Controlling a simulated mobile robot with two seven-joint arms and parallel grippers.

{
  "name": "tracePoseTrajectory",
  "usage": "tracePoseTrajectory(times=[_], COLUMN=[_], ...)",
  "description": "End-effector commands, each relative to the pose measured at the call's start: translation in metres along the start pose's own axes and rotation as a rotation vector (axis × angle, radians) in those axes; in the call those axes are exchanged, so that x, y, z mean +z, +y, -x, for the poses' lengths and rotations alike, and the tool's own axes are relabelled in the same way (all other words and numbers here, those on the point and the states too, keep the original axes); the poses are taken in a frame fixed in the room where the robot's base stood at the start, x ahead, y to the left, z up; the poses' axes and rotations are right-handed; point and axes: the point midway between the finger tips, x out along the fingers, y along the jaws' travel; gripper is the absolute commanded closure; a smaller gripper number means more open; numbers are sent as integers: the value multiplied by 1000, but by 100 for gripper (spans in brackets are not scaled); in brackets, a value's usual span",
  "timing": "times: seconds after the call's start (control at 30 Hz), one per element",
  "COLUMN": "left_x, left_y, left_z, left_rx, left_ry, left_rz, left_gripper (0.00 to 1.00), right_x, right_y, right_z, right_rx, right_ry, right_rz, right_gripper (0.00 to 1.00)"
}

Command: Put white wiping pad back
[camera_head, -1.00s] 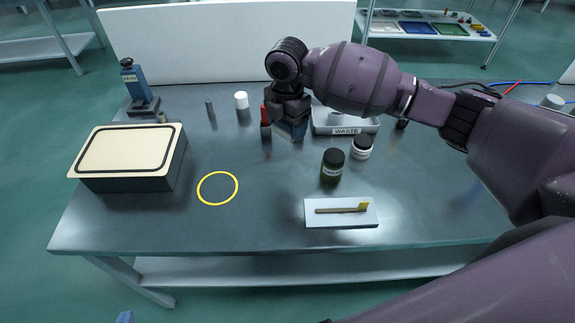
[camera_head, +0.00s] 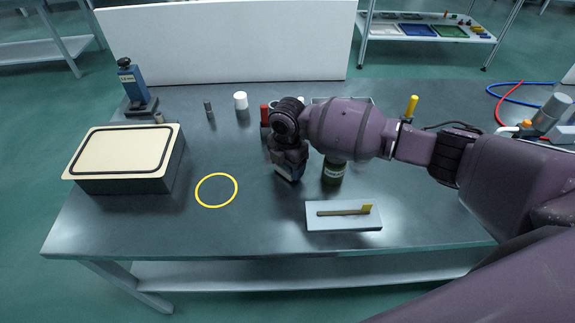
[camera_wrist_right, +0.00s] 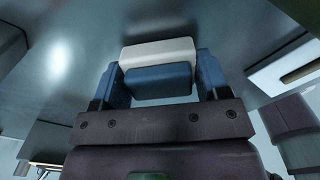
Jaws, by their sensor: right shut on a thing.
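The white wiping pad (camera_wrist_right: 158,54) shows in the right wrist view as a pale block with a blue block (camera_wrist_right: 158,80) against it. My right gripper (camera_head: 289,176) is shut on it, with one blue finger at each end. In the head view this gripper points down over the middle of the table, left of a dark bottle (camera_head: 333,173). The pad is mostly hidden there by the gripper, and I cannot tell its height above the table. My left gripper is not in view.
A yellow ring (camera_head: 216,204) marks the table left of the gripper. A cream-lidded box (camera_head: 125,185) stands farther left. A white tray with a brush (camera_head: 343,224) lies in front. A white cap (camera_head: 240,100) and red-topped item (camera_head: 264,115) stand behind. The waste tray is mostly hidden by my arm.

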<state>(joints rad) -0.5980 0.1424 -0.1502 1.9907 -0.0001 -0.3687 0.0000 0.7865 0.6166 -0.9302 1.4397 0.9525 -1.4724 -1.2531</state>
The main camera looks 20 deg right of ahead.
Motion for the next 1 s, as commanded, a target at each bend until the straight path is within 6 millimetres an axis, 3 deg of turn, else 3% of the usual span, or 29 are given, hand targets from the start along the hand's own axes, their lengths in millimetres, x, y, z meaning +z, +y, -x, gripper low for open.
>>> tracePoseTrajectory(times=[0.43,0.47,0.6,1.0], left_x=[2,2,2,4], left_y=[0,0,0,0], left_z=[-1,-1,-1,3], left_rx=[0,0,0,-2], left_ry=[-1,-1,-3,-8], left_rz=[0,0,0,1], left_gripper=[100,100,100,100], right_x=[0,0,0,0], right_y=[0,0,0,1], right_z=[-8,-8,-8,0], right_rx=[1,1,1,3], right_ry=[0,0,0,-1], right_rz=[1,1,1,1], right_gripper=[54,28,7,6])
